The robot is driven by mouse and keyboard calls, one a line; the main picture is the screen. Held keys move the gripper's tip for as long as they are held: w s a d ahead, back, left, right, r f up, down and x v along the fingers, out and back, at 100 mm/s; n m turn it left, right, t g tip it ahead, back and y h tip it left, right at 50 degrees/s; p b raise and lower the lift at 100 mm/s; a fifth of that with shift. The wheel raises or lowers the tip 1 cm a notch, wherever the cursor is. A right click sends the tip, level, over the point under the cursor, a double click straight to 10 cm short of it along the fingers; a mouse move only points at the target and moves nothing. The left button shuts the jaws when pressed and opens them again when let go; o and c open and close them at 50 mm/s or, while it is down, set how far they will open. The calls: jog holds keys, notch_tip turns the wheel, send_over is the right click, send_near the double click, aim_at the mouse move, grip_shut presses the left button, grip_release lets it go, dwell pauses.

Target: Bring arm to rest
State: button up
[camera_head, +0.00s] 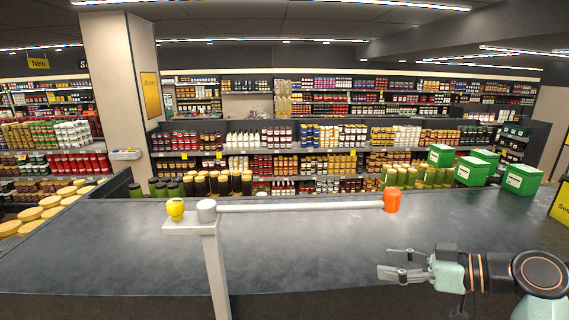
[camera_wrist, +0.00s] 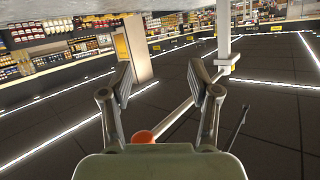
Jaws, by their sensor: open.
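My gripper (camera_head: 392,265) is at the lower right of the head view, pointing left, in front of the dark counter. Its two fingers are spread apart with nothing between them. In the wrist view my gripper (camera_wrist: 163,85) also shows open fingers, with shelves and floor beyond. No vacuum pump can be made out in either view.
A white bar (camera_head: 300,207) runs from a post (camera_head: 216,270) to an orange end piece (camera_head: 392,200), above and left of my gripper. Green boxes (camera_head: 523,180) stand on the dark counter (camera_head: 300,255) at right.

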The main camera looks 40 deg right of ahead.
jog(key=w+a+f+g+h+p, duration=0.1)
jog(key=w+a+f, duration=0.2)
jog(key=a, duration=0.4)
jog(key=w+a+f, duration=0.3)
jog(key=w+a, duration=0.1)
jog(key=a, duration=0.3)
jog(key=w+a+f+g+h+p, duration=0.1)
jog(key=w+a+f, duration=0.2)
jog(key=a, duration=0.4)
jog(key=s+a+f+m+h+p, duration=0.1)
jog(key=s+a+f, duration=0.1)
jog(key=a, duration=1.1)
jog(key=s+a+r+m+t+h+p, duration=0.1)
jog(key=s+a+r+h, duration=0.1)
jog(key=s+a, duration=0.6)
jog(key=shift+s+a+r+m+t, duration=0.3)
jog(key=shift+s+a+r+m, duration=0.1)
jog(key=shift+a, duration=0.6)
jog(key=shift+w, duration=0.1)
jog(key=shift+c, duration=0.2)
